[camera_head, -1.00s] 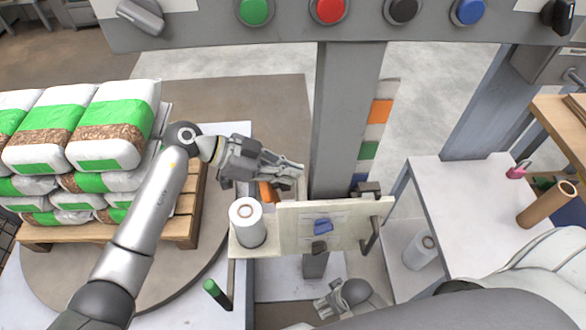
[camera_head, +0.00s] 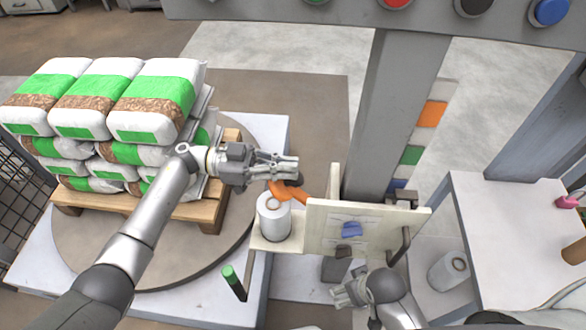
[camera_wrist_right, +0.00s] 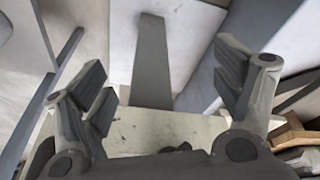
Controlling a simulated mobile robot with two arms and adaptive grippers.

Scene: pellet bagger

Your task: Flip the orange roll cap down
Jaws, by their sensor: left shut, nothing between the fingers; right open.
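The orange roll cap (camera_head: 289,192) shows in the head view just behind the white film roll (camera_head: 273,219), which stands upright on the cream carriage (camera_head: 367,226). The cap is tilted, and part of it is hidden by my left gripper. My left gripper (camera_head: 297,167) is shut and empty, right above the cap; I cannot tell whether it touches it. My right gripper (camera_head: 341,294) is low in front of the carriage panel, away from the cap. In the right wrist view it (camera_wrist_right: 168,90) is open, with nothing between its fingers.
A grey column (camera_head: 393,110) stands right behind the carriage. Stacked pellet bags (camera_head: 150,105) on a wooden pallet (camera_head: 185,208) are at the left. A green-tipped post (camera_head: 233,281) stands in front. A white table (camera_head: 515,235) with a spare roll (camera_head: 449,271) below is at the right.

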